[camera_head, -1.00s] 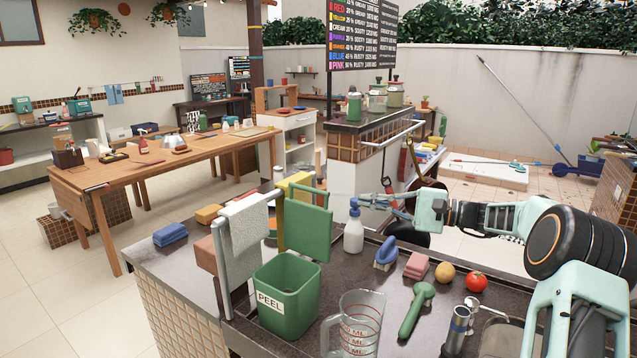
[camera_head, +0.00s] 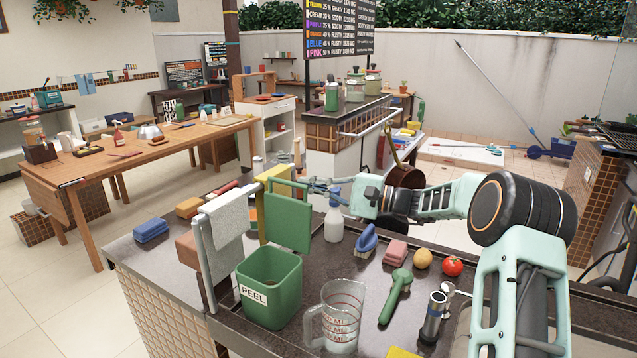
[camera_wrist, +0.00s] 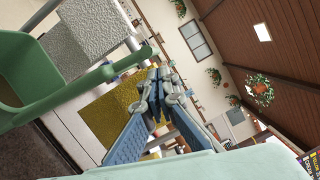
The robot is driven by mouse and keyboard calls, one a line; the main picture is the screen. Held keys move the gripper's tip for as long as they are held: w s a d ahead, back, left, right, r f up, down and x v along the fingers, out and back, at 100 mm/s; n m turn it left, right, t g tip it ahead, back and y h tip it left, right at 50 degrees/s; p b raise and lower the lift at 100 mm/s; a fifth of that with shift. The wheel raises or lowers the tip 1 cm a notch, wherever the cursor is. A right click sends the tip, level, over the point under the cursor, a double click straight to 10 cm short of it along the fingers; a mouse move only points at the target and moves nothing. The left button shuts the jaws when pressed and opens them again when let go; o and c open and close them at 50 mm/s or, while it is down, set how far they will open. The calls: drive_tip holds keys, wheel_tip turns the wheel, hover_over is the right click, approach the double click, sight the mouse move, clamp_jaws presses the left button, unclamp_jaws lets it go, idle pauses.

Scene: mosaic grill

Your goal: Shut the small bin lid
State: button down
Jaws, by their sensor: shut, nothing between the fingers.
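The small green bin (camera_head: 270,290), labelled PEEL, stands on the dark counter. Its green lid (camera_head: 289,218) is raised upright at the bin's back right edge, so the bin is open. My gripper (camera_head: 312,187) is shut and empty, at the upper right edge of the lid. I cannot tell whether it touches the lid. In the wrist view my gripper's blue finger pads (camera_wrist: 150,122) are together, near a green bar-like edge (camera_wrist: 75,84). Part of the green bin (camera_wrist: 15,75) shows at the left there.
A grey towel (camera_head: 226,225) hangs left of the lid. A white spray bottle (camera_head: 334,222) stands just right of it. A measuring jug (camera_head: 341,318), green peeler-like tool (camera_head: 396,297), blue brush (camera_head: 366,241), pink sponge (camera_head: 396,252) and tomato (camera_head: 453,266) lie around the counter.

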drive_tip(key=shift+s+a+r, duration=0.1)
drive_tip(key=shift+s+a, duration=0.25)
drive_tip(key=shift+s, duration=0.1)
